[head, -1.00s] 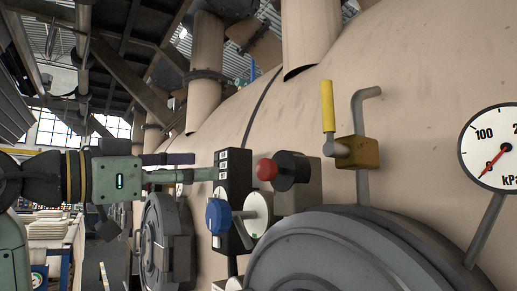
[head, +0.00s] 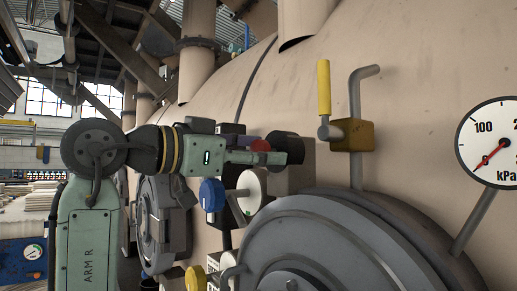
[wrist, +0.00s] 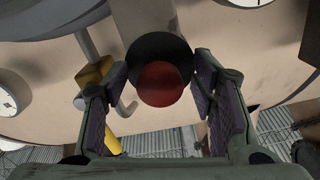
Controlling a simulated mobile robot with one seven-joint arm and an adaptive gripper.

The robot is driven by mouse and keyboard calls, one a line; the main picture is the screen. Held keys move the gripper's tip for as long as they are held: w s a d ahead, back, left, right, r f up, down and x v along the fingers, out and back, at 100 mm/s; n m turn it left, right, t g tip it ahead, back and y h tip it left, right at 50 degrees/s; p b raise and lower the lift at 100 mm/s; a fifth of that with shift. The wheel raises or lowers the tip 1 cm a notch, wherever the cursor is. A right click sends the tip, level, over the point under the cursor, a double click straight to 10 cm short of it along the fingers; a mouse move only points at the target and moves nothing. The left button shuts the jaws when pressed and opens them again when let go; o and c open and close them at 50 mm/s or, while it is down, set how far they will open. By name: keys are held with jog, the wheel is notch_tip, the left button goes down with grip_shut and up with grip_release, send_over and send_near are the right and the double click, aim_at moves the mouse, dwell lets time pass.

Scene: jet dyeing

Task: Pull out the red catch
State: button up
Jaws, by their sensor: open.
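The red catch (head: 260,145) is a round red knob on a black cylindrical housing (head: 287,148) that stands out from the beige vessel wall. My gripper (head: 268,157) is at the catch in the head view and partly covers it. In the wrist view my gripper (wrist: 163,105) is open, with one finger on each side of the red catch (wrist: 161,84) and its black housing (wrist: 160,52). Gaps show between the catch and both fingers there, so they look apart.
A blue knob (head: 212,195) and a white round dial (head: 252,191) are just below my gripper. A yellow-handled valve (head: 324,88) and a pressure gauge (head: 488,143) are to the right. A large grey round hatch (head: 330,245) bulges out below.

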jog(key=shift+c, duration=0.2)
grip_shut()
dwell(0.6)
